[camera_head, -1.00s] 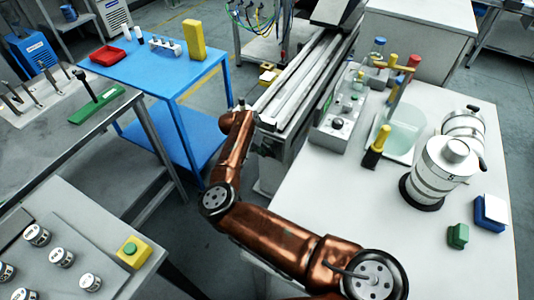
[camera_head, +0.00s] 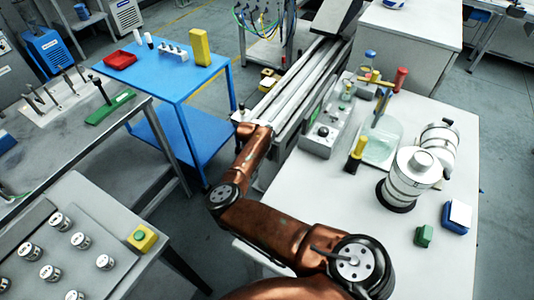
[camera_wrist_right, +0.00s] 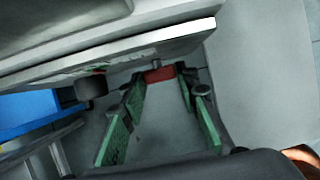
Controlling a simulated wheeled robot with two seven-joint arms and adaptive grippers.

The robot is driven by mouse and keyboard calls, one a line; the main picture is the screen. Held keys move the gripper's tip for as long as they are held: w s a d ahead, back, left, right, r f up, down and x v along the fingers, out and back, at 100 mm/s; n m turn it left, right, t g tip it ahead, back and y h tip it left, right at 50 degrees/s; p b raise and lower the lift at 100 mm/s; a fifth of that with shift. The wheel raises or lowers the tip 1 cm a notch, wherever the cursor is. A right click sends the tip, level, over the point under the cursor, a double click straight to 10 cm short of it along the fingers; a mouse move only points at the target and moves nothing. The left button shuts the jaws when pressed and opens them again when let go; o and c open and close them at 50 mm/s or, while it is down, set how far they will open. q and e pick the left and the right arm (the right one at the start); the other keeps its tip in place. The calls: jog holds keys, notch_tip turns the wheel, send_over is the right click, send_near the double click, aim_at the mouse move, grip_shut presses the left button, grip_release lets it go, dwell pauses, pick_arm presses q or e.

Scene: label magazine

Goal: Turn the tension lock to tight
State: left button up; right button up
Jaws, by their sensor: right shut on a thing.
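My right arm (camera_head: 250,160) comes in from the bottom in the head view, its far end at the near end of the long grey rail machine (camera_head: 290,95). My right gripper (camera_wrist_right: 160,76) shows only in the wrist view, with two green-padded fingers. Between their tips is a small red piece (camera_wrist_right: 158,74), apparently the tension lock, just under a grey plate edge (camera_wrist_right: 150,48). The gripper is shut on this piece. Its turn position cannot be read, and the head view does not show it. My left gripper is not in view.
A dark round knob (camera_wrist_right: 91,87) sits left of the fingers under the plate. The white table (camera_head: 310,200) right of my arm holds a grey control box (camera_head: 322,138), a yellow-handled tool (camera_head: 355,155) and white canisters (camera_head: 409,180). A blue table (camera_head: 160,80) stands left.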

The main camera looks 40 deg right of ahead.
jog(key=shift+a, duration=0.1)
jog(key=o, duration=1.1)
jog(key=v, duration=1.2)
jog(key=shift+s, duration=0.1)
